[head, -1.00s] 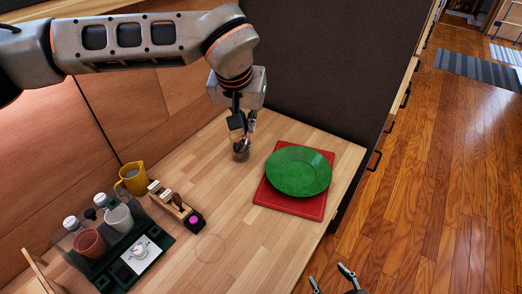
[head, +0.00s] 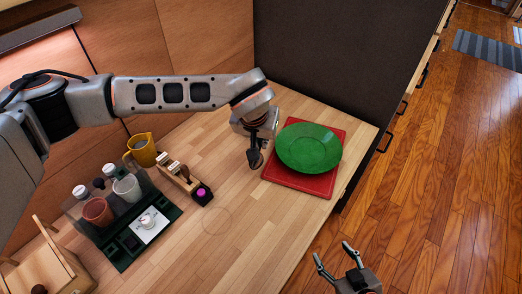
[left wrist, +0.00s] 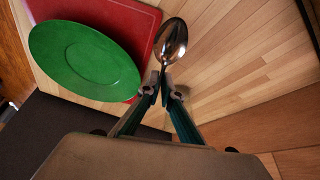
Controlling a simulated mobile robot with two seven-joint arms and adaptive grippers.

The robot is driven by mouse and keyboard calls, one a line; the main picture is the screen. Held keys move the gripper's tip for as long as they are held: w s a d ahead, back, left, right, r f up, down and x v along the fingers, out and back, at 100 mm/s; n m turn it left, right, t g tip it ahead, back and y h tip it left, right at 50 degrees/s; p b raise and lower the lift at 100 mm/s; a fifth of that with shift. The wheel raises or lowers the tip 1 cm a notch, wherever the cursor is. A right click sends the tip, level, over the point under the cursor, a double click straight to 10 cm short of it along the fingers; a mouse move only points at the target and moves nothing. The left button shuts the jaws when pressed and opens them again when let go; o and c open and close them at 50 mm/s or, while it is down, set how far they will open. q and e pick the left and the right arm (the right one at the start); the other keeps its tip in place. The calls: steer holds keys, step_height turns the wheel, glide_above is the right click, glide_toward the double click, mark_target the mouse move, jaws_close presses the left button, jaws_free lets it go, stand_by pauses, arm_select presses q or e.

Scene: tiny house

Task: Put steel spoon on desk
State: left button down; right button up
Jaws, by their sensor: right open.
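The steel spoon (left wrist: 171,42) shows in the left wrist view with its shiny bowl pointing away from my gripper. My left gripper (left wrist: 160,92) is shut on its handle. In the head view the spoon (head: 255,158) hangs bowl down below my left gripper (head: 259,140), just left of a red board. It is over the light wooden desk (head: 235,190); I cannot tell whether its tip touches the wood. My right gripper (head: 334,254) is open and empty near the bottom edge, in front of the desk's right side.
A green plate (head: 309,147) lies on the red board (head: 297,184). A yellow mug (head: 142,152), a wooden holder (head: 176,176) and a dark tray (head: 133,240) with cups stand on the left. A dark panel (head: 345,60) borders the back. The middle of the desk is clear.

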mark_target(260, 148)
arm_select(q)
steer(key=shift+f, duration=2)
steer(key=shift+f, duration=0.15)
steer(key=c, duration=2.6)
jaws_free()
steer(key=shift+o, duration=0.2)
steer(key=shift+s+r, duration=0.1)
steer(key=shift+r, duration=0.35)
steer(key=v, duration=1.1)
steer(key=shift+s+a+r+p, duration=0.1)
steer(key=shift+s+r+p, duration=0.1)
steer(key=shift+p, duration=0.2)
